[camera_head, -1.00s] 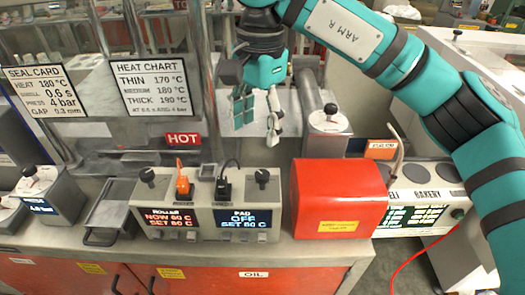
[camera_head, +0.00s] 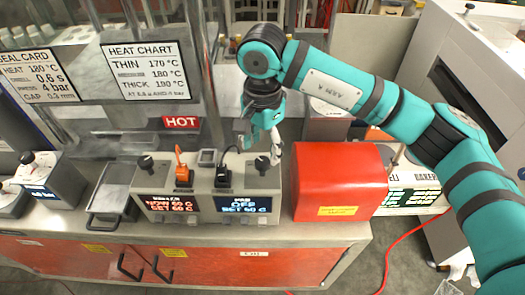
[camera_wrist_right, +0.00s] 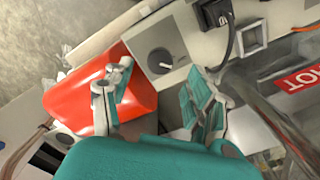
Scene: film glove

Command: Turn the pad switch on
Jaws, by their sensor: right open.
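The grey control box (camera_head: 205,190) stands on the counter, with a roller display on its left and a pad display (camera_head: 243,204) on its right reading OFF. A black rotary knob (camera_head: 262,164) sits on top at the pad side, and shows in the right wrist view (camera_wrist_right: 160,58) on a grey plate. A black plug with a cable (camera_head: 223,176) is left of it. My right gripper (camera_head: 262,142) is open and empty, just above the knob and apart from it as far as I can tell. In the wrist view (camera_wrist_right: 160,75) its fingers are either side of the knob. My left gripper is not in view.
A red cover (camera_head: 340,180) stands close to the right of the control box. An orange plug (camera_head: 182,175) and another black knob (camera_head: 147,163) are on the roller side. A HOT sign (camera_head: 181,122) and glass panel stand behind. A metal tray (camera_head: 110,200) is at left.

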